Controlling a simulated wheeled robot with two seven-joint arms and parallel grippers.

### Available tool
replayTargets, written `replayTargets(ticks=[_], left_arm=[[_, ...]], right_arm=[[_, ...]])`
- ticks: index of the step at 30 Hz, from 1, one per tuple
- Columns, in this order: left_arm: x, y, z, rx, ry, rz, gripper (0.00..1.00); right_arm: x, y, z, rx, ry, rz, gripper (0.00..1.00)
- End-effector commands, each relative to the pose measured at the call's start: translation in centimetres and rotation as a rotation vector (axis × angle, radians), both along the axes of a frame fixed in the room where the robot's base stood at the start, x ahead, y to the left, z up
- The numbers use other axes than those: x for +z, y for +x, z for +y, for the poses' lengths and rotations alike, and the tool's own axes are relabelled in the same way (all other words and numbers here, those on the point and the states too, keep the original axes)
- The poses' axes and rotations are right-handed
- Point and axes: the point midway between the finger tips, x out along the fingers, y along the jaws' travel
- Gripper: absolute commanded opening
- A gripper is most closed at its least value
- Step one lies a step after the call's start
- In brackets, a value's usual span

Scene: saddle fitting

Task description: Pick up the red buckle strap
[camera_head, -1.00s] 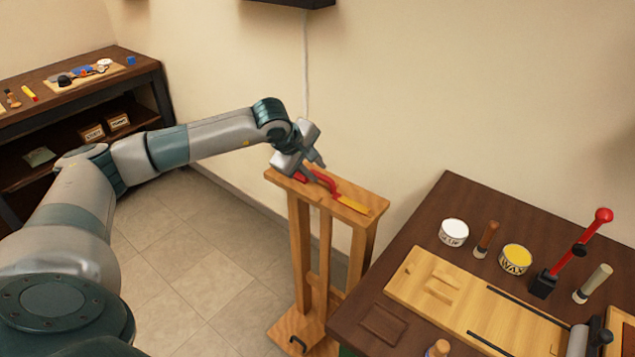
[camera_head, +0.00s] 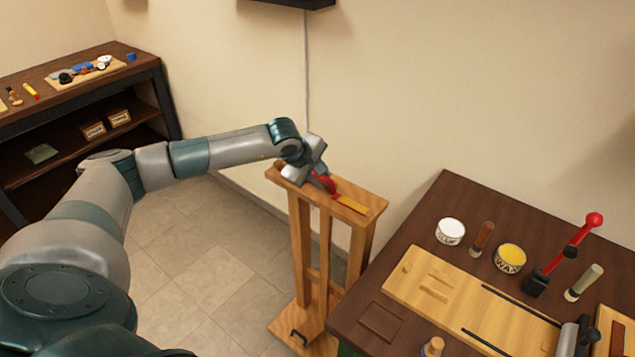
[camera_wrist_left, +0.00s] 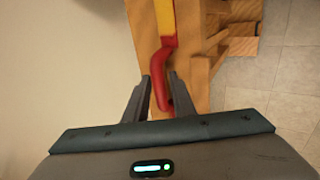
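The red buckle strap (camera_head: 329,186) lies on the narrow top of the wooden stand (camera_head: 376,207), its yellow end toward the right front. My left gripper (camera_head: 323,180) is over the red part and hides some of it in the head view. In the left wrist view, the red strap (camera_wrist_left: 163,72) runs between the two fingers of my left gripper (camera_wrist_left: 160,88). The fingers are apart, with gaps beside the strap, and I see no firm grip on it. My right gripper is not in view.
A dark workbench (camera_head: 430,195) stands to the right with a glue tin (camera_head: 450,231), a wax tin (camera_head: 510,258), a red-knobbed lever (camera_head: 575,245) and a wooden board (camera_head: 437,300). A shelf (camera_head: 90,75) stands at the left. A plain wall is behind the stand.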

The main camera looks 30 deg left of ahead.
Motion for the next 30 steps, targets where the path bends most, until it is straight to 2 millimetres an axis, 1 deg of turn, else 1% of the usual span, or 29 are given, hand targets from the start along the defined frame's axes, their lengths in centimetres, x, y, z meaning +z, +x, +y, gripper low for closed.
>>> replayTargets(ticks=[8, 11, 12, 23, 26, 30], left_arm=[[0.0, 0.0, 0.0, 0.0, 0.0, 0.0, 0.23], [0.1, 0.0, 0.0, 0.0, 0.0, 0.0, 0.02], [0.1, 0.0, 0.0, 0.0, 0.0, 0.0, 0.0], [0.2, 0.0, 0.0, 0.001, 0.001, -0.001, 0.0], [0.6, 0.1, 0.1, 0.001, 0.001, -0.003, 0.0], [1.8, 0.1, 0.1, 0.001, 0.0, -0.004, 0.0]], right_arm=[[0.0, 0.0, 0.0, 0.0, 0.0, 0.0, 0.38], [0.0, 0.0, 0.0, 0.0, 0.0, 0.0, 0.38], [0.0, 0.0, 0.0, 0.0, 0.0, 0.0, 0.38], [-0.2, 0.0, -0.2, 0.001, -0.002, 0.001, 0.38], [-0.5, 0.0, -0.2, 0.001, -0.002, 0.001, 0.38], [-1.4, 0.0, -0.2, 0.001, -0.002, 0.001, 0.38]])
